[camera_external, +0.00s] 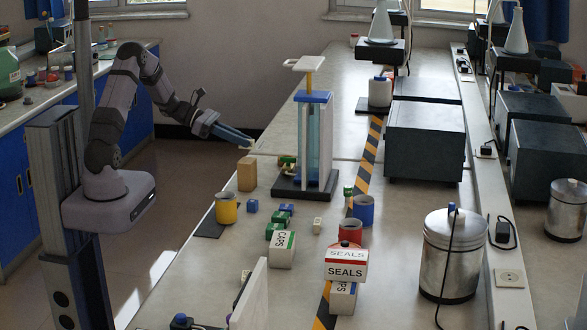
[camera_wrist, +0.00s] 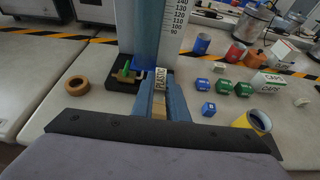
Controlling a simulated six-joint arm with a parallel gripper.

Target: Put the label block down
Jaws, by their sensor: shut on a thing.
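My gripper (camera_external: 240,138) is raised above the bench's left edge, left of the tall clear column. In the wrist view its two blue fingers (camera_wrist: 162,103) are shut on a small label block (camera_wrist: 161,79) with a pale face reading "PLASTIC". In the external view only a small pale end of the block (camera_external: 252,145) shows at the fingertips. The fingers hide its sides.
The clear column (camera_external: 315,140) on its dark base (camera_external: 304,190) stands close right of my gripper. A yellow cup (camera_external: 227,209), small blue and green blocks (camera_external: 279,217), and CAPS and SEALS boxes (camera_external: 345,265) stand nearer.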

